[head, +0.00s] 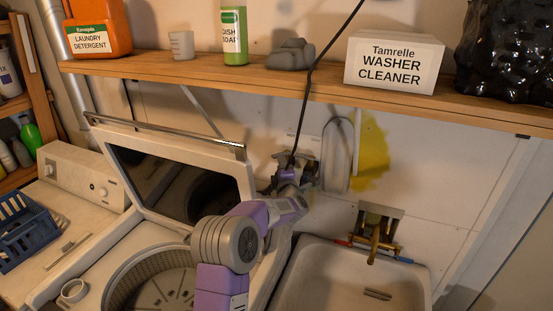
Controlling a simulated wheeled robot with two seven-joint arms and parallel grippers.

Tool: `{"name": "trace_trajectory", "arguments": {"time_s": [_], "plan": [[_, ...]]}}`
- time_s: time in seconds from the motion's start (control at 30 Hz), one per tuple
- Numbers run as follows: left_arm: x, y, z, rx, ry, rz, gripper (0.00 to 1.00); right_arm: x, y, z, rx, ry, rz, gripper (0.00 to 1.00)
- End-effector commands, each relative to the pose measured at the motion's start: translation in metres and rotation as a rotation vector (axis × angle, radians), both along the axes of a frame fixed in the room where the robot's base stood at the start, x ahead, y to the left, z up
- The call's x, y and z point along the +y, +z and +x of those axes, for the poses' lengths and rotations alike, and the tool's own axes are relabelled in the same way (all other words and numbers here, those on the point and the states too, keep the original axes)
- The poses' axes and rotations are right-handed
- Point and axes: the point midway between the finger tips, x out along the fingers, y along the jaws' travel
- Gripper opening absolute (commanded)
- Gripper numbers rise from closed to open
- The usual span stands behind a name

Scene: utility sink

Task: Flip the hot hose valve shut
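My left gripper (292,172) is up at the wall, at a small valve fitting (309,158) beneath the shelf. A small printed label, too small to read fully, is on the wall just above it. The gripper and wrist cover most of the fitting, so the hot hose valve's lever and its position cannot be made out. Whether the fingers touch it or are closed cannot be told. A grey hose loop (337,157) hangs on the wall just right of the fitting. My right gripper is not in view.
A wooden shelf (200,73) with bottles and a washer cleaner box (394,62) overhangs the wall area. A dark cable (308,88) hangs down to the fitting. The washer's raised lid (170,180) stands left of my arm. A sink (350,283) with a brass faucet (376,236) is at right.

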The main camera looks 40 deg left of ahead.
Motion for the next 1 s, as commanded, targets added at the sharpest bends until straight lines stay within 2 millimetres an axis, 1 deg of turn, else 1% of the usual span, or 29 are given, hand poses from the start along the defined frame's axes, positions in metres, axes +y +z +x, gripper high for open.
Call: {"name": "trace_trajectory", "arguments": {"time_s": [0.1, 0.4, 0.6, 0.87, 0.9, 0.97, 1.0], "plan": [[0.014, 0.000, 0.010, 0.001, 0.004, 0.000, 0.36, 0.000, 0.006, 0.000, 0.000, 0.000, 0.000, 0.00], [0.038, 0.000, 0.033, 0.001, 0.003, 0.000, 0.36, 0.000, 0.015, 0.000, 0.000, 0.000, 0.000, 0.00], [0.044, 0.000, 0.038, 0.001, 0.002, 0.000, 0.36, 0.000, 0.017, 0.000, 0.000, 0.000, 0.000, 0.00], [0.045, 0.000, 0.039, 0.002, 0.001, -0.001, 0.36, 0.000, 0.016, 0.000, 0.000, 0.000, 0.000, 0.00], [0.045, 0.000, 0.039, 0.002, 0.001, -0.001, 0.33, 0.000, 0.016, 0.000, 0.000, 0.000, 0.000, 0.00], [0.044, 0.000, 0.039, 0.002, 0.001, -0.001, 0.24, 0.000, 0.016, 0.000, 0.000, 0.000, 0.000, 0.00], [0.044, 0.000, 0.039, 0.002, 0.001, -0.001, 0.18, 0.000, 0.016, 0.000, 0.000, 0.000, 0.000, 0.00]]}}
